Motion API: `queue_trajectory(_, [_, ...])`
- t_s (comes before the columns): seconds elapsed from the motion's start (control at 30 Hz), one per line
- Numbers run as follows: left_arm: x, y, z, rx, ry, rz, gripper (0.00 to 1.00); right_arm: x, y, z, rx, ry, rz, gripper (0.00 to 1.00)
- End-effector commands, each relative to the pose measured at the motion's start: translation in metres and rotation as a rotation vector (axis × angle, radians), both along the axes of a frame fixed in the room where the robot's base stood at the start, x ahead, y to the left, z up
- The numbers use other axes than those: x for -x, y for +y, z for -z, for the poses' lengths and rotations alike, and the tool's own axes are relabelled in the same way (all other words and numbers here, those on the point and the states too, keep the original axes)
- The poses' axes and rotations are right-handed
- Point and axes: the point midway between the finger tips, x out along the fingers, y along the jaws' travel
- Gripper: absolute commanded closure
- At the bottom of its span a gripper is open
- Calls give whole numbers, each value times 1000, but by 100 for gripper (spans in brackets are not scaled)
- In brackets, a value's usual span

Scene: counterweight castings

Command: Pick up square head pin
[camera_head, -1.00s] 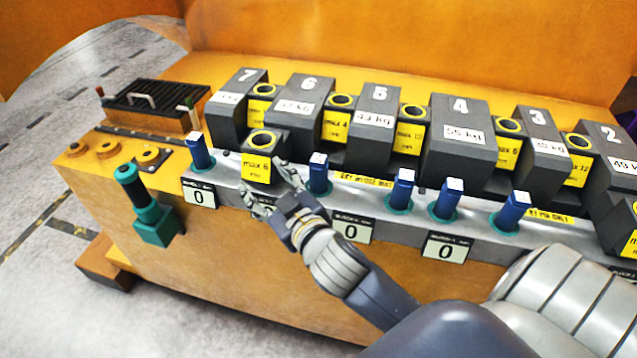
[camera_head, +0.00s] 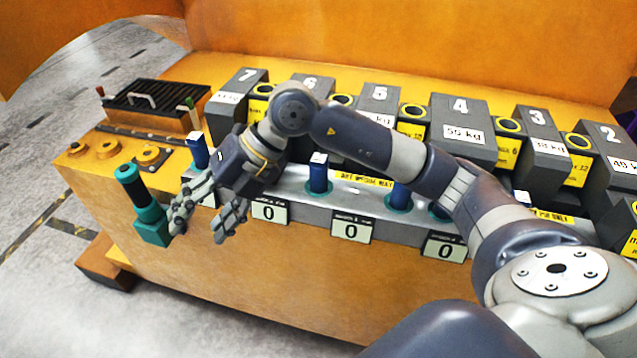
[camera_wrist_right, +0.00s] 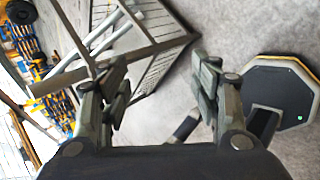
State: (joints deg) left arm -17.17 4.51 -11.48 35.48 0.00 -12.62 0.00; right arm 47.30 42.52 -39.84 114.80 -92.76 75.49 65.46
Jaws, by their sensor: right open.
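Several blue pins with pale square heads stand upright in teal collars along the grey front rail. One stands at the left (camera_head: 198,150), one in the middle (camera_head: 319,173) and one further right (camera_head: 399,193); others are partly hidden by my right arm. A teal square-bodied piece with a black grip (camera_head: 152,222) is on the bench's left front edge. My right gripper (camera_head: 206,222) is open and empty, pointing down in front of the rail, just right of the teal piece. In the right wrist view the jaws (camera_wrist_right: 160,85) are apart with floor between them. My left gripper is not in view.
Numbered dark castings, such as casting 4 (camera_head: 458,130), line the orange bench behind the rail. White counter plates (camera_head: 351,228) hang on its front. A black grille with a handle (camera_head: 155,97) is at the back left. Floor left of the bench is clear.

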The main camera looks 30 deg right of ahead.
Motion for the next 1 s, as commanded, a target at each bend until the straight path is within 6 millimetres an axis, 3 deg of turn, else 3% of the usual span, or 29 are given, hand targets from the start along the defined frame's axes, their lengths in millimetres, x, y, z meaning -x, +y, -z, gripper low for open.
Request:
queue_trajectory(0.1, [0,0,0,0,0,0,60,-28,-82,11,324,11,146,42])
queue_trajectory(0.2, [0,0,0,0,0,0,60,-41,-148,6,548,35,296,42])
queue_trajectory(0.3, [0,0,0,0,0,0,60,-46,-199,-6,700,59,428,42])
queue_trajectory(0.4, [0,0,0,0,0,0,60,-45,-230,-17,791,75,519,42])
queue_trajectory(0.57, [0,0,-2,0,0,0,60,-44,-250,-18,845,93,575,42])
queue_trajectory(0.8, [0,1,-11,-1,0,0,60,-50,-256,16,846,94,575,42])
queue_trajectory(1.0, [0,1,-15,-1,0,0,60,-53,-259,32,846,91,572,42])
